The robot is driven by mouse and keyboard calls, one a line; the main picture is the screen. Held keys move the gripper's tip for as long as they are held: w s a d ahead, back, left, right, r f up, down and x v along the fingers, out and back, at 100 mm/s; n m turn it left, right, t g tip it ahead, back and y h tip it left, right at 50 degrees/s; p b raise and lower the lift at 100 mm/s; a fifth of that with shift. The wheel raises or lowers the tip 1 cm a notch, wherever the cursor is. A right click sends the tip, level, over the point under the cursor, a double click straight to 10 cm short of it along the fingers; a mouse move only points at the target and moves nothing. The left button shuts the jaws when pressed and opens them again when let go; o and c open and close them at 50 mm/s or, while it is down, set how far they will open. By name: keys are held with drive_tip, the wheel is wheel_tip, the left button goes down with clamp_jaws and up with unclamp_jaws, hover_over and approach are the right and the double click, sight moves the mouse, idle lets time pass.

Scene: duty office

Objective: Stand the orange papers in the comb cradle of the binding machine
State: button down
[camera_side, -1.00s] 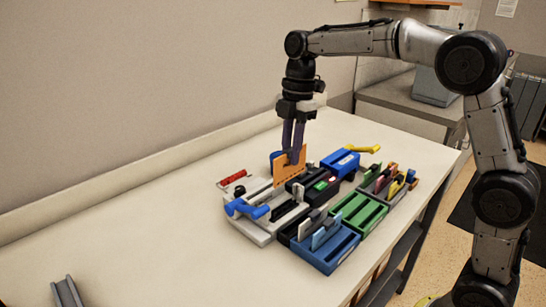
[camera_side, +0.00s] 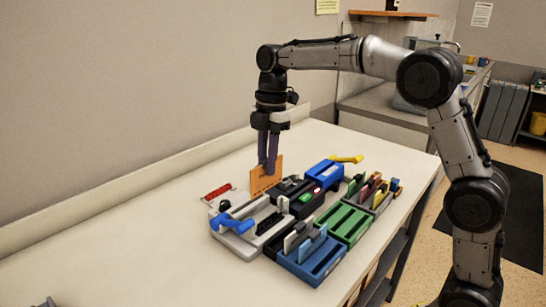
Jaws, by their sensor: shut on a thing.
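My gripper (camera_side: 268,166) points straight down and is shut on the orange papers (camera_side: 264,181). The papers hang upright below the fingers, at the back end of the binding machine. The binding machine (camera_side: 233,244) is a pale grey body with a blue lever (camera_side: 236,224) at its left front. A dark slotted strip (camera_side: 268,224) runs along its right part. The lower edge of the papers is close to the machine's back edge. I cannot tell whether they touch it or hang above it.
To the right stand a black unit (camera_side: 291,190), a blue unit with a yellow lever (camera_side: 325,174), a green slotted tray (camera_side: 345,223) and a blue slotted tray (camera_side: 313,261) holding grey and blue pieces. A red comb (camera_side: 217,191) lies at the left. The table's left is mostly clear.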

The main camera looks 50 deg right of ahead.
drive_tip(key=shift+f, duration=5)
drive_tip(key=c, duration=0.7)
unclamp_jaws()
drive_tip(key=shift+r, duration=4.5)
